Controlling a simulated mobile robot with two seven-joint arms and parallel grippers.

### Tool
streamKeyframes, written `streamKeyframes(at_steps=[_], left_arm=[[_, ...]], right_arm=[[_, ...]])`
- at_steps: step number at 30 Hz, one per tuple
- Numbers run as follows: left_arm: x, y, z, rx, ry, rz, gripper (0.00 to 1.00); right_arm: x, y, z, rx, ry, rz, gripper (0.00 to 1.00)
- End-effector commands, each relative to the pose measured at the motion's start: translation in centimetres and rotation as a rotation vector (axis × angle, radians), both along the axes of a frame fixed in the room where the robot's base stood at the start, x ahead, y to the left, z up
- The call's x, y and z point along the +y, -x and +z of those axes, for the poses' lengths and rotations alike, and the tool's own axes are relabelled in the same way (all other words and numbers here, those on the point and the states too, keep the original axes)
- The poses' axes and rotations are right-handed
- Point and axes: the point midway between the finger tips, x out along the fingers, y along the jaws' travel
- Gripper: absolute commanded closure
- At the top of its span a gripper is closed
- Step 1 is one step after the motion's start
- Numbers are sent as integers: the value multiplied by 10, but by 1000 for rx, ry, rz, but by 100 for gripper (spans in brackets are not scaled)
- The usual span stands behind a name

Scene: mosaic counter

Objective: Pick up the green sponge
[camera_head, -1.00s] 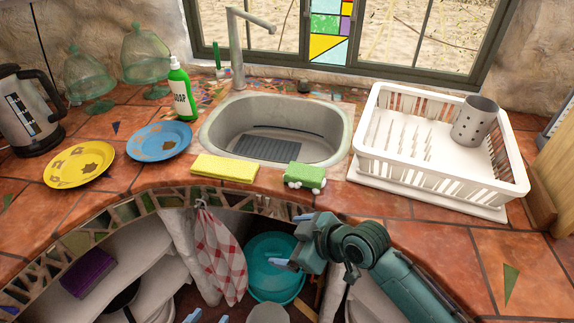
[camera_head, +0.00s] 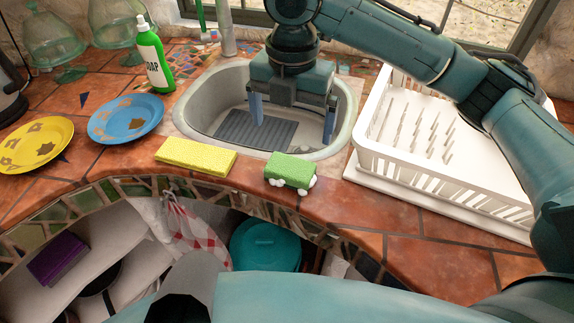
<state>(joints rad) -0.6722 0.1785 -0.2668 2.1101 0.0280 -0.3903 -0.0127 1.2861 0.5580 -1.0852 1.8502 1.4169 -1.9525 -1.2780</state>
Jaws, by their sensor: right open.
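The green sponge (camera_head: 290,170) lies on the tiled counter near the front edge of the sink, with small white blobs like foam along its lower side. My right gripper (camera_head: 293,128) reaches in from the right and points down over the sink, above and behind the sponge in the picture. Its two blue fingers are spread wide with nothing between them, and it appears apart from the sponge. My left gripper cannot be made out.
A yellow sponge (camera_head: 196,155) lies left of the green one. The sink (camera_head: 345,112) is behind. A white dish rack (camera_head: 440,180) stands at the right. Blue (camera_head: 125,118) and yellow (camera_head: 35,143) plates and a soap bottle (camera_head: 154,60) are at the left.

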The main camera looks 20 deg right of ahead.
Motion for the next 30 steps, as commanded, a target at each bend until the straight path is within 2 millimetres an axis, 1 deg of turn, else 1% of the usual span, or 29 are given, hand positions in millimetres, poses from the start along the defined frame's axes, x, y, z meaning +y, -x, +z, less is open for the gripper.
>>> streamKeyframes(at_steps=[1, 3, 6, 9, 16, 21, 24, 27, 30], left_arm=[[0, 0, -1, -1, -2, -1, 54], [1, 0, -1, 0, -3, -2, 54], [1, 0, -2, -1, -5, -4, 54], [2, 0, -3, -1, -6, -5, 54], [2, 0, -1, -3, -6, -4, 54], [3, -1, 0, -5, -8, -2, 54], [3, -2, 0, -6, -8, -1, 54], [3, -2, 0, -7, -7, -1, 54], [3, -2, 0, -6, -6, 1, 54]], right_arm=[[-1, 1, -12, 6, 1, -1, 0], [0, 1, -26, 5, 0, -2, 0], [0, 1, -44, 3, -1, -1, 0], [0, 0, -58, 2, -2, -2, 0], [0, 0, -74, 1, -3, -3, 0], [0, -1, -100, 2, -2, -3, 0], [0, -1, -112, 0, -3, -3, 0], [0, -1, -118, -1, -3, -3, 0], [0, -1, -119, -2, -4, -2, 0]])
